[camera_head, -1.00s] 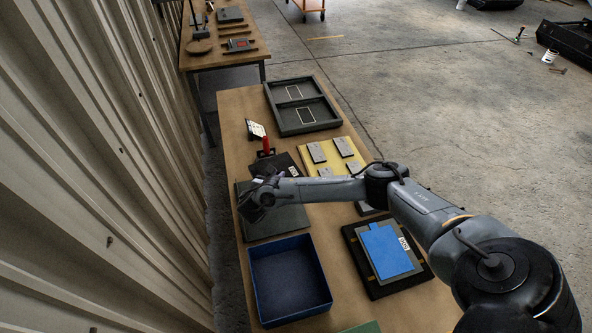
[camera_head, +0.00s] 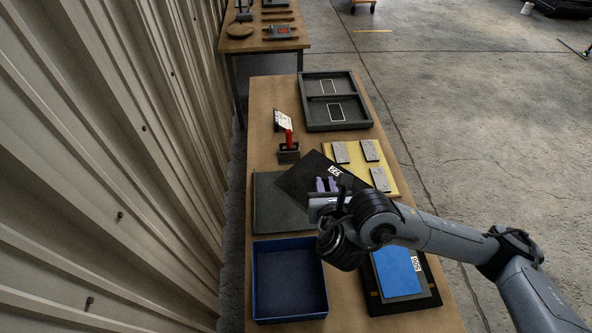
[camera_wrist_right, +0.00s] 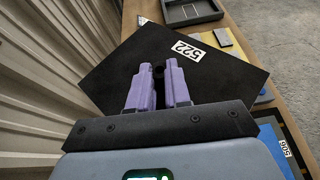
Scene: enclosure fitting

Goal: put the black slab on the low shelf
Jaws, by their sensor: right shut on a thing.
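The black slab (camera_head: 308,178) carries a white label reading 522 and sits at an angle over the table. In the right wrist view the slab (camera_wrist_right: 215,75) fills the middle. My right gripper (camera_head: 327,185) has purple fingers and is shut on the slab's near edge; the fingers also show in the wrist view (camera_wrist_right: 157,82). A flat dark grey-green panel (camera_head: 272,212) lies left of the slab and is partly covered by it. I cannot tell whether this is the low shelf. My left gripper is not in view.
A blue open box (camera_head: 289,312) stands nearest. A two-compartment grey tray (camera_head: 337,120) is at the far end. A red-handled stand (camera_head: 288,150) is close beyond the slab. A yellow board (camera_head: 395,165) with several grey blocks and a blue plate (camera_head: 397,272) lie right.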

